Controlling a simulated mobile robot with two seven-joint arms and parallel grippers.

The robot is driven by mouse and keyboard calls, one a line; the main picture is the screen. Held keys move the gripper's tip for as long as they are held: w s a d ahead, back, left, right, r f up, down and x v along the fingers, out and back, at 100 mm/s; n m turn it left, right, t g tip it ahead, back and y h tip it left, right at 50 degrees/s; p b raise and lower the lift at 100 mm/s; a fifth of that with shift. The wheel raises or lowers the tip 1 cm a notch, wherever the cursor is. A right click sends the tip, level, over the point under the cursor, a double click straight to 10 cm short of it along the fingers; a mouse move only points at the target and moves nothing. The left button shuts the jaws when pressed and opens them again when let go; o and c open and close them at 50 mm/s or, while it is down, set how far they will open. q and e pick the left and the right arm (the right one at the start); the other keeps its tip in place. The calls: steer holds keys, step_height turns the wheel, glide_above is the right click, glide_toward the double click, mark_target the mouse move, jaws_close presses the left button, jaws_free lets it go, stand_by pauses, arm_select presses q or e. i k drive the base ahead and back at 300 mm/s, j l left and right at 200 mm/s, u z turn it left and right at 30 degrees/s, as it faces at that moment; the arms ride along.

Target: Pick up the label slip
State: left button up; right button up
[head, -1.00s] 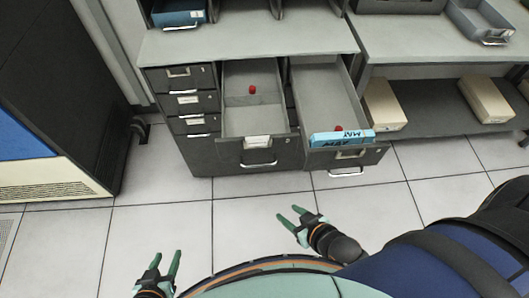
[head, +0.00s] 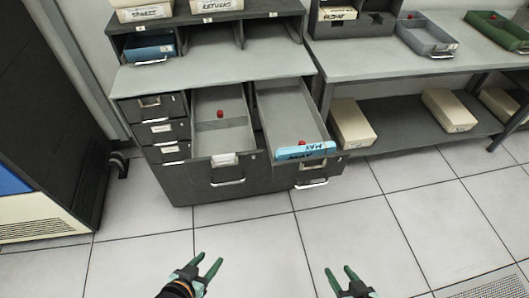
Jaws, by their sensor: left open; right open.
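I cannot single out the label slip with certainty. A small white label (head: 224,159) sits on the front edge of the left open drawer (head: 222,143). A blue block with dark lettering that seems to read "MAY" (head: 306,151) lies at the front of the right open drawer (head: 284,108). My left gripper (head: 208,260) is open and empty above the floor, in front of the cabinet. My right gripper (head: 339,271) is open and empty, also over the floor, to its right. Both are well apart from the drawers.
A small red object (head: 220,114) shows in the left drawer and another (head: 302,143) in the right one. A blue tray (head: 151,48) stands in a cubby. Grey (head: 428,37) and green (head: 497,29) trays sit on the right bench. The floor in front is clear.

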mark_target(226, 158)
steer(key=j+z, duration=0.55)
steer(key=z, duration=0.2)
steer(key=j, duration=1)
